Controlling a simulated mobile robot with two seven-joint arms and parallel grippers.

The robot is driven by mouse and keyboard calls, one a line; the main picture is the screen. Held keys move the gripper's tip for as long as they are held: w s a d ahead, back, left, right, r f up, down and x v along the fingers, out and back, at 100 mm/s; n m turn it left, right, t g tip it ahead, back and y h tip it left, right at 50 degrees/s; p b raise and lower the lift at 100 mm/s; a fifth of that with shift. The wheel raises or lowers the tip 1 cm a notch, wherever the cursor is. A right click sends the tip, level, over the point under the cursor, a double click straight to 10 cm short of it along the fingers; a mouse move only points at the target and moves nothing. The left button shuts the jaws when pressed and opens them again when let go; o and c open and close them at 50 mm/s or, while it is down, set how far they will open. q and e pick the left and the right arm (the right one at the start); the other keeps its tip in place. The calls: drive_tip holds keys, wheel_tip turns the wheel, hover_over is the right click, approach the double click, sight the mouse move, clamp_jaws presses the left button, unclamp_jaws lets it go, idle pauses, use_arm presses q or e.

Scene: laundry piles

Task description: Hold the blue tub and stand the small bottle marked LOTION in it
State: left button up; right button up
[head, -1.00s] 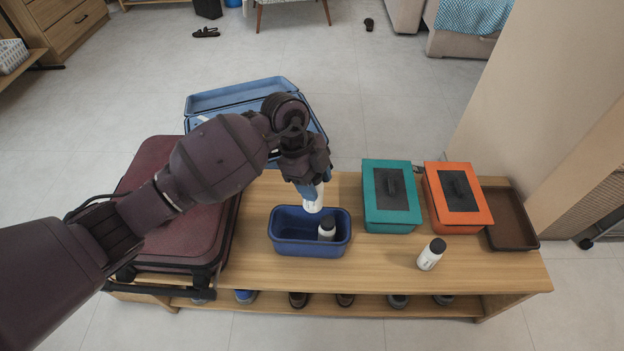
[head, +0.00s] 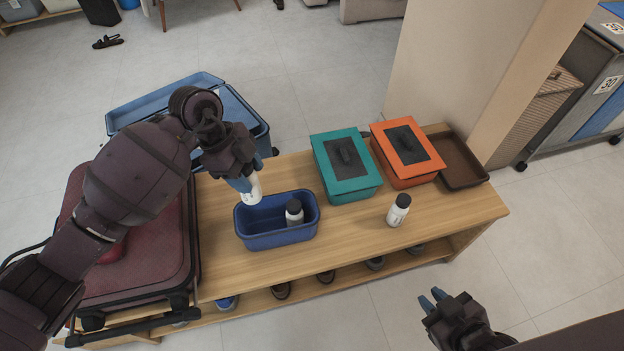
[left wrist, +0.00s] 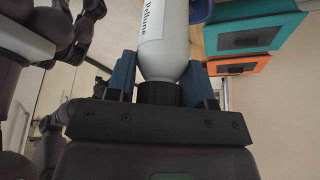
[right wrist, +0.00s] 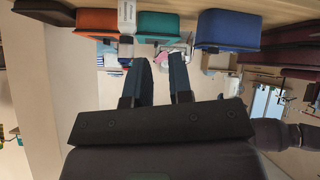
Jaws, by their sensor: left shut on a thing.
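The blue tub (head: 276,236) stands on the bench, open at the top. A small white bottle with a dark cap (head: 294,213) stands inside it, towards the right. My left gripper (head: 243,182) is shut on another white bottle (head: 254,192), held at the tub's back left rim; in the left wrist view its dark cap is between the fingers and its label (left wrist: 152,22) is only partly readable, ending like "ollume". A third white bottle (head: 398,210) stands on the bench; no LOTION marking is readable. My right gripper (head: 433,299) is open and empty in front of the bench.
A teal lidded box (head: 365,187), an orange lidded box (head: 414,178) and a brown tray (head: 465,174) line the back right of the bench (head: 350,236). A dark red suitcase (head: 150,255) is at the left, an open blue case (head: 165,92) behind. The bench front right is clear.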

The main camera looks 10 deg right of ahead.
drive_tip(key=w+a+f+n+g+y, duration=0.1)
drive_tip(key=w+a+n+g+y, duration=0.25)
drive_tip(key=w+a+n, duration=0.6)
drive_tip(key=w+a+n+g+y, duration=0.35)
drive_tip(key=w+a+n, duration=0.25)
drive_tip(key=a+n, duration=0.6)
drive_tip(key=n+g+h, duration=0.3)
drive_tip(key=n+h, duration=0.5)
drive_tip(key=n, duration=0.3)
approach(316, 207)
wheel_tip(316, 207, down, 12)
drive_tip(key=shift+r, duration=0.15)
clamp_jaws()
